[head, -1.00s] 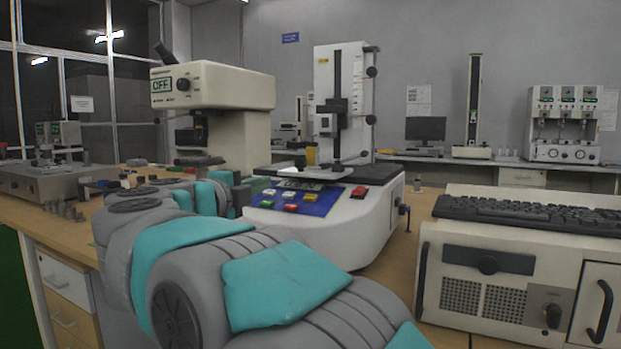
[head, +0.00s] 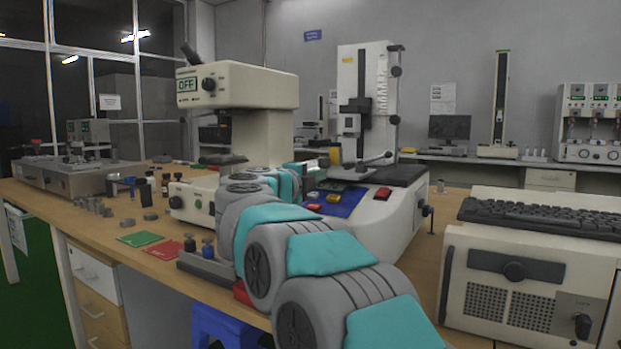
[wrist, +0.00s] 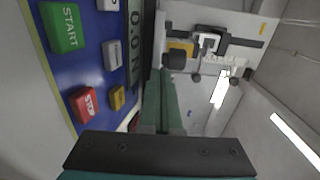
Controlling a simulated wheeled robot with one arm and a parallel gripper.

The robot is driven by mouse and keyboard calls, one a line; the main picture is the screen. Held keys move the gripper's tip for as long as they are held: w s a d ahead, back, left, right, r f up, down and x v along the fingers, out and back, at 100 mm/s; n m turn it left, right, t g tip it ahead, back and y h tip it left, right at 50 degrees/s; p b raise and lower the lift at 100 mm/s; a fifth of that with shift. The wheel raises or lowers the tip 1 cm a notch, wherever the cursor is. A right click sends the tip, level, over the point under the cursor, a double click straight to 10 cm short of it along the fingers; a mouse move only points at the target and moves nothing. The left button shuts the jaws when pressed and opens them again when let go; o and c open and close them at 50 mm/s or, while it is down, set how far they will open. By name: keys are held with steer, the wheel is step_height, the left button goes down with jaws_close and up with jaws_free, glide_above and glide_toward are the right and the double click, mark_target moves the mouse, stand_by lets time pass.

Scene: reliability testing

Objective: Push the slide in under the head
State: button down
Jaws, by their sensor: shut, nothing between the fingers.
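The testing machine (head: 375,228) has a cream base, a tall column and a grey head (head: 351,125) on the column. A dark flat slide (head: 405,175) lies on the base below the head, partly hidden by my arm. In the wrist view the head (wrist: 208,42) shows sideways at the upper middle, with a dark edge of the slide (wrist: 150,45) beside the display. My gripper (wrist: 165,78) is shut and empty, close to the button panel and the slide's edge. I cannot tell whether it touches the slide.
The blue panel (wrist: 75,40) carries a green START button (wrist: 64,25) and a red STOP button (wrist: 84,103). A cream instrument marked OFF (head: 238,85) stands left of the machine. A keyboard (head: 535,216) lies on a cream box at right. Small metal parts are on the bench.

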mark_target(333, 171)
steer(key=shift+w+d, duration=0.15)
steer(key=shift+w, duration=0.05)
steer(key=p+x, duration=0.3)
steer(key=x, duration=0.3)
steer(key=shift+w+d+r+p, duration=0.15)
steer(key=shift+w+d+p, duration=0.1)
steer(key=shift+p, duration=0.1)
steer(key=shift+w+d+f, duration=0.1)
steer(key=shift+w+f, duration=0.1)
steer(key=shift+s, duration=0.1)
